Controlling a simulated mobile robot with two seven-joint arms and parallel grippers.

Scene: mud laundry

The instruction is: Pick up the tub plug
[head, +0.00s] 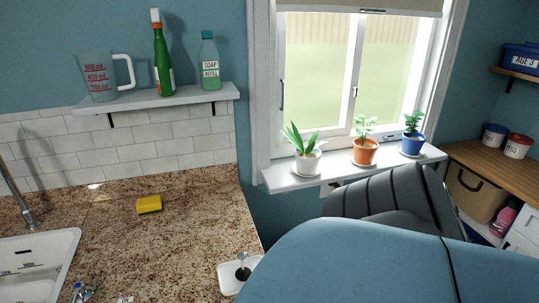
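My blue and dark grey arm fills the lower right of the head view, close to the right side of the dish. Neither of my grippers shows in the view.
The speckled counter (150,245) is mostly clear, with a yellow sponge (149,204) and a white sink (50,255) at left. A shelf (160,99) holds a jug (100,80) and bottles. Potted plants (365,151) line the windowsill.

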